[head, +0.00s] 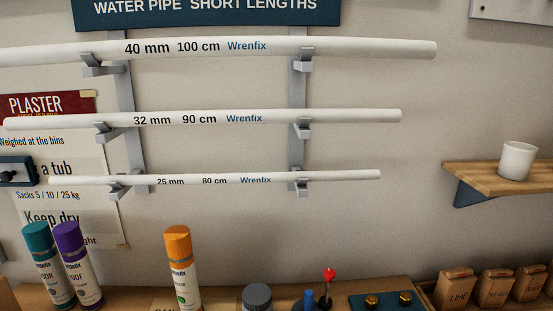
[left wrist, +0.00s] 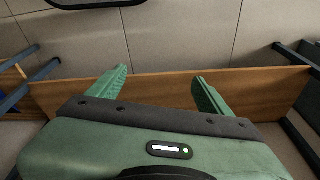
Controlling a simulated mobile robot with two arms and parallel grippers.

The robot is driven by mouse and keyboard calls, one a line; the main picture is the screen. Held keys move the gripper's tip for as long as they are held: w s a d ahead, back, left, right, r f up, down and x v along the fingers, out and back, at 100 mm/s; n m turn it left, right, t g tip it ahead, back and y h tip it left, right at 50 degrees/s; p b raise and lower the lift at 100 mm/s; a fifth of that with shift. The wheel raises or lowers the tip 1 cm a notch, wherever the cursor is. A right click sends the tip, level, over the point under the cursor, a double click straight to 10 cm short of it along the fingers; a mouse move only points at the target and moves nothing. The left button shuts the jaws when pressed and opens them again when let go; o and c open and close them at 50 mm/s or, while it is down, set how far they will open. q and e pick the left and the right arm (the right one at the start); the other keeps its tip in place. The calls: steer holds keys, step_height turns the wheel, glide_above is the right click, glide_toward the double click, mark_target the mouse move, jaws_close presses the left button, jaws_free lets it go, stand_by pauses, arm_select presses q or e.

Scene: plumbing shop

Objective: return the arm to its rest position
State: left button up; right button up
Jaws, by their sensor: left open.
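My left gripper (left wrist: 158,88) shows in the left wrist view with its two green fingers spread apart. Nothing is between the fingers. Beyond them is the wooden edge of a board or bench (left wrist: 155,90) with dark blue legs or rails at the sides. Neither of my arms shows in the head view, and my right gripper is in no view.
White pipes (head: 270,48) rest on wall brackets. Below, a wooden counter holds spray cans, including an orange-capped one (head: 180,270), a dark-lidded jar (head: 257,298) and paper bags (head: 456,287). A white cup (head: 517,160) stands on a wall shelf (head: 475,176) at right.

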arm_select(q)
steer(key=s+a+f+b, duration=0.1)
steer(key=s+f+b, duration=0.1)
steer(key=s+f, duration=0.6)
steer(key=s+a+f+g+b, duration=0.1)
steer(key=s+a+f+b, duration=0.1)
steer(key=s+f, duration=0.7)
step_height(320, 180, down, 4)
steer(key=shift+f, duration=0.1)
